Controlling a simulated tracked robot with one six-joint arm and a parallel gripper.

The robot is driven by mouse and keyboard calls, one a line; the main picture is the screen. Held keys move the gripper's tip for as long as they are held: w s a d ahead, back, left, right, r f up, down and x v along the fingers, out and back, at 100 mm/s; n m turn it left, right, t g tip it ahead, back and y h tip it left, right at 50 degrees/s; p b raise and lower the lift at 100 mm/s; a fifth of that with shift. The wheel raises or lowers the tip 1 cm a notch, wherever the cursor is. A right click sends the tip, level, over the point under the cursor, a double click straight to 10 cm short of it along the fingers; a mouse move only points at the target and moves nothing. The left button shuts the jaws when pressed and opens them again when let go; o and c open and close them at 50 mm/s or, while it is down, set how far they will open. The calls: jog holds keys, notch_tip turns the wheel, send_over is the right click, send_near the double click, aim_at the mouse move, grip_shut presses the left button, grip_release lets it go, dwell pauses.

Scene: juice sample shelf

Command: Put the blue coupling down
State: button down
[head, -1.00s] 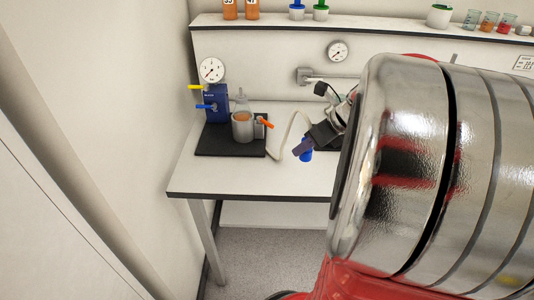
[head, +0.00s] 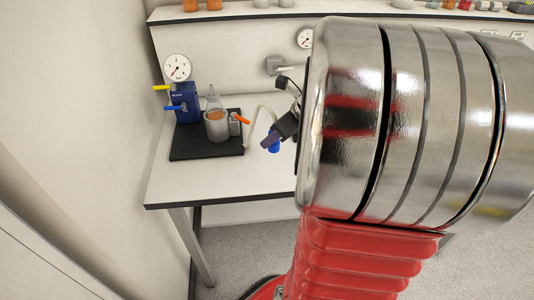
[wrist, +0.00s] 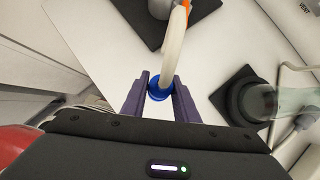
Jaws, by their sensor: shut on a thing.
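The blue coupling (wrist: 159,88) is between the two purple fingers of my gripper (wrist: 160,100) in the wrist view, with a pale hose (wrist: 174,45) running from it. In the head view the coupling (head: 274,147) shows at the tip of my gripper (head: 270,140), over the white bench (head: 215,185). My gripper is shut on it. I cannot tell whether the coupling touches the bench top. My own arm hides the right part of the bench in the head view.
A black mat (head: 205,150) left of the gripper bears a blue box (head: 186,102) with yellow and blue levers and a metal vessel (head: 217,126) with an orange handle. Another dark base (wrist: 245,95) with glassware lies right in the wrist view. Bare bench lies in front.

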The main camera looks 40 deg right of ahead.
aim_at(277, 143)
jog(key=shift+f, duration=1.8)
jog(key=shift+f, duration=1.9)
jog(key=c, duration=1.4)
grip_release()
jog(key=shift+r, duration=0.1)
jog(key=v, duration=1.2)
jog(key=shift+s, duration=0.1)
